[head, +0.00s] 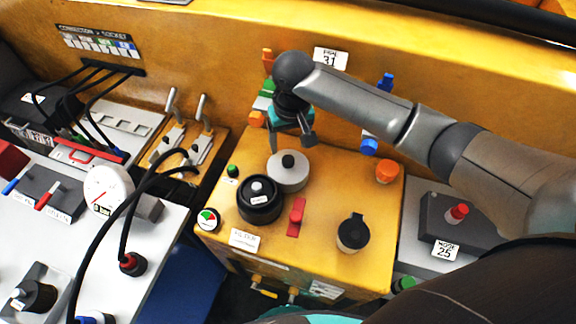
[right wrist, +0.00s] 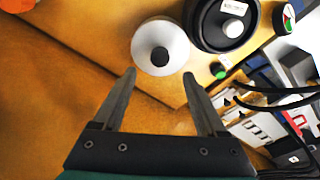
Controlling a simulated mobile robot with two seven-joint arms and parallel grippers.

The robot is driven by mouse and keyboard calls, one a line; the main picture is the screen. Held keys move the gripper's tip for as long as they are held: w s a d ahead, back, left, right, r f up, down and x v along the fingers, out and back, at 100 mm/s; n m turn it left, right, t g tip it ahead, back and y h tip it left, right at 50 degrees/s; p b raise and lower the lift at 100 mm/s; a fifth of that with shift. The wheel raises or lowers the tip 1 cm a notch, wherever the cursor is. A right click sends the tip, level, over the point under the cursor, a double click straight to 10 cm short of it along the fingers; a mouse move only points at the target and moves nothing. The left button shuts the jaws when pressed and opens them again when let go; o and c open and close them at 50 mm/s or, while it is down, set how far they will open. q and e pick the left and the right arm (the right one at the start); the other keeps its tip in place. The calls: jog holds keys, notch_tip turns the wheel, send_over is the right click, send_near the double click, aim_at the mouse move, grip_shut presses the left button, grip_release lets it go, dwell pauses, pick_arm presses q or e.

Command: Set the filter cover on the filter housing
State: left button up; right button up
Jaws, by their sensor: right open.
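The filter cover, a pale grey disc with a black knob (head: 288,176), sits on the yellow cabinet top, also in the right wrist view (right wrist: 176,60). Beside it, nearer in the head view, is the filter housing (head: 260,208), a black round body with a pale centre piece; it shows at the top of the wrist view (right wrist: 207,38). My right gripper (head: 291,142) is open and empty just behind the cover. In the wrist view its fingertips (right wrist: 159,75) point at the cover, one to each side, with nothing between them. My left gripper is not in view.
On the yellow cabinet (head: 330,180) stand a red switch (head: 296,215), a black-capped filler (head: 353,234), a gauge (head: 207,219) and an orange knob (head: 387,172). Two levers (head: 187,120) and black cables (head: 130,200) lie to the left.

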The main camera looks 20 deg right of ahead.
aim_at(288, 159)
notch_tip(288, 159, down, 2)
jog(key=shift+w+f, duration=0.1)
jog(key=f, duration=0.4)
jog(key=shift+w+f, duration=0.1)
jog(key=shift+w, duration=0.1)
jog(key=shift+f, duration=0.35)
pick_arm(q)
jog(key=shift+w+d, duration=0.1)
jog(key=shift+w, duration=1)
pick_arm(e)
grip_shut()
jog(key=shift+w+r, duration=0.1)
